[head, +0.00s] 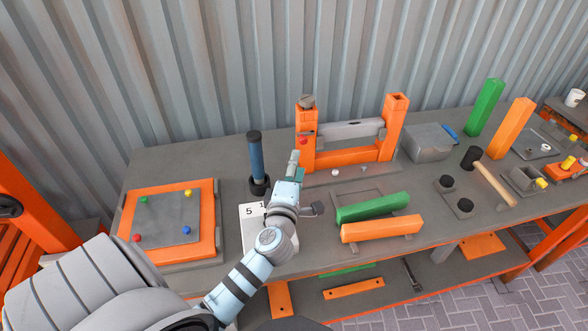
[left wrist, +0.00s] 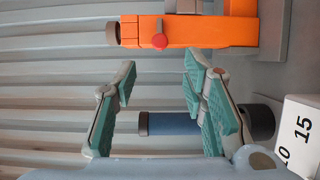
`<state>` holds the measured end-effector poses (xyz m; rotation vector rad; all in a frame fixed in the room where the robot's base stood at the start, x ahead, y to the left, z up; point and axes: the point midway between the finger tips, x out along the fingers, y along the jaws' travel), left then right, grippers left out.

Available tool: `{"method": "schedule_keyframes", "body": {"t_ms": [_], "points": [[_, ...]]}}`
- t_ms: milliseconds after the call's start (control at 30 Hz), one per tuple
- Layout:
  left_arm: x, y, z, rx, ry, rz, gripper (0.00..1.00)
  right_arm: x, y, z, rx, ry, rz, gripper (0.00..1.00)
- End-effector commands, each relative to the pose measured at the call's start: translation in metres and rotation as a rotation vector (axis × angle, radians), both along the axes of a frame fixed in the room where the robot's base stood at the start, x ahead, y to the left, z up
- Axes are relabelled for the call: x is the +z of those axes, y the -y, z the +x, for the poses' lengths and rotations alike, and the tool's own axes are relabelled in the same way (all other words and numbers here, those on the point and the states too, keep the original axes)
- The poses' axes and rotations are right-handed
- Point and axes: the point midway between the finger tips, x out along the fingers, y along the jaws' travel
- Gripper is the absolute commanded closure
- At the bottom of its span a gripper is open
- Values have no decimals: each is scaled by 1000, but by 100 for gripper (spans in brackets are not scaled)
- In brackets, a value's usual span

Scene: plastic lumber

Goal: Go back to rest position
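My left arm reaches in from the lower left in the head view. My left gripper (head: 296,163) is above the bench, in front of the left post of an orange frame (head: 358,155). In the left wrist view my left gripper (left wrist: 160,90) has its green-padded fingers wide apart with nothing held between them. A dark blue upright cylinder (head: 256,160) stands on the bench left of the gripper; it also shows behind the fingers in the left wrist view (left wrist: 175,124). My right gripper is in neither view.
The grey bench (head: 190,163) carries an orange-edged board (head: 208,225), a numbered white block (head: 248,213), a green bar (head: 372,207), an orange bar (head: 381,229) and a mallet (head: 492,180). Green (head: 485,107) and orange (head: 512,126) posts stand at right. A corrugated wall (head: 200,60) rises behind.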

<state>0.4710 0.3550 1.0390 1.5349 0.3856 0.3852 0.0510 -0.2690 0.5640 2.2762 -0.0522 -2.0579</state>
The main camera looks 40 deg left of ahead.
Motion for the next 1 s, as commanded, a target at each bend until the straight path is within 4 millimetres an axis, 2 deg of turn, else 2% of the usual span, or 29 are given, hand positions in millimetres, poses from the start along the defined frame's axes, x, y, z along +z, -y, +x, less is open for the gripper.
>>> {"method": "schedule_keyframes", "body": {"t_ms": [167,633,733,767,833,867,900,967,1000], "points": [[0,8,-15,0,0,0,61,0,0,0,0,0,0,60],[0,8,-15,-1,0,1,61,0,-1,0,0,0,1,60],[11,17,-15,-39,26,49,61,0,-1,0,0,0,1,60],[18,24,-15,-71,44,87,61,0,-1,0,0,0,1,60],[44,55,-17,-198,101,234,61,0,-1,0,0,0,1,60],[54,77,-20,-278,122,324,61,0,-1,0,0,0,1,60],[63,111,-27,-406,136,461,61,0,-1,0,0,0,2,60],[56,170,-46,-637,100,690,61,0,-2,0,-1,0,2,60],[36,202,-63,-790,28,837,61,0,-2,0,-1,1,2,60]]}}
